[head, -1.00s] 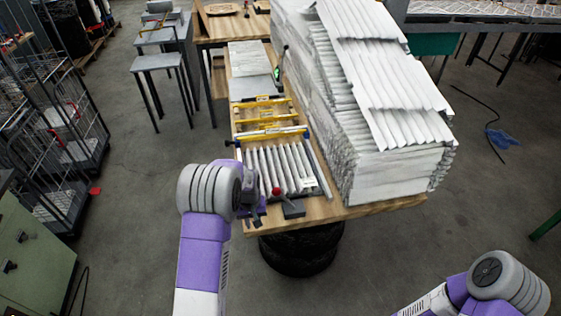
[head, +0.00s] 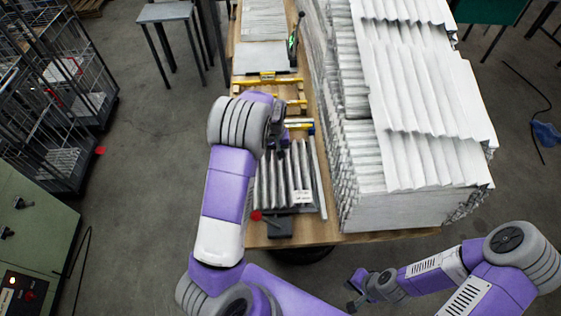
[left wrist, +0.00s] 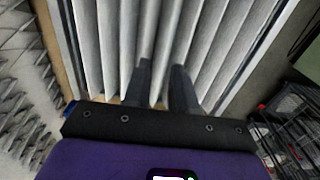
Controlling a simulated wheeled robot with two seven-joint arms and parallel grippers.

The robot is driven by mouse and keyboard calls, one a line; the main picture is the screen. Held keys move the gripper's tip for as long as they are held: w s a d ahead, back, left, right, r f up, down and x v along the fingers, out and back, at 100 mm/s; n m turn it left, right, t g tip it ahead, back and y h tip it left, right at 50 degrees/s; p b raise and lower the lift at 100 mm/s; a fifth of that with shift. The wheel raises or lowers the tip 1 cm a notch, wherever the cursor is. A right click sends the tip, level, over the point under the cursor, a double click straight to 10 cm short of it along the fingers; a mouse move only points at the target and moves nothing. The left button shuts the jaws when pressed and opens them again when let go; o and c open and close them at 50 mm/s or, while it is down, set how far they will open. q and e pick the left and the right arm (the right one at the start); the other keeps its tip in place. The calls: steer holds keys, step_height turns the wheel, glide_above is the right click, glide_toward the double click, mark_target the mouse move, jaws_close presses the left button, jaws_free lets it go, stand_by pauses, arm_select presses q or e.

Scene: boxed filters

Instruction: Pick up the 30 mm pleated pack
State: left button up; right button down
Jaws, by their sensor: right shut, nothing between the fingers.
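A white pleated pack (head: 285,187) with a small label lies on the wooden bench in front of my left arm. The label is too small to read, so I cannot tell its thickness from it. My left gripper (head: 279,146) is over the far part of this pack and hides some of it. In the left wrist view the two dark fingers (left wrist: 160,75) stand apart with pale pleats (left wrist: 110,45) behind and between them. I cannot tell whether they touch. My right gripper (head: 354,293) is shut and empty, low in front of the bench.
A tall stack of pleated sheets (head: 425,110) fills the bench's right side. Yellow-barred frames (head: 270,80) and flat pale panels (head: 262,58) lie farther back. A red knob (head: 256,215) is at the pack's near edge.

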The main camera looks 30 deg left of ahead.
mark_target(273, 170)
arm_select(q)
steer(key=shift+s+f, duration=0.8)
steer(key=shift+s, duration=0.05)
step_height(273, 170, down, 5)
steer(key=shift+s+d+p, duration=0.15)
steer(key=shift+p, duration=0.3)
jaws_close()
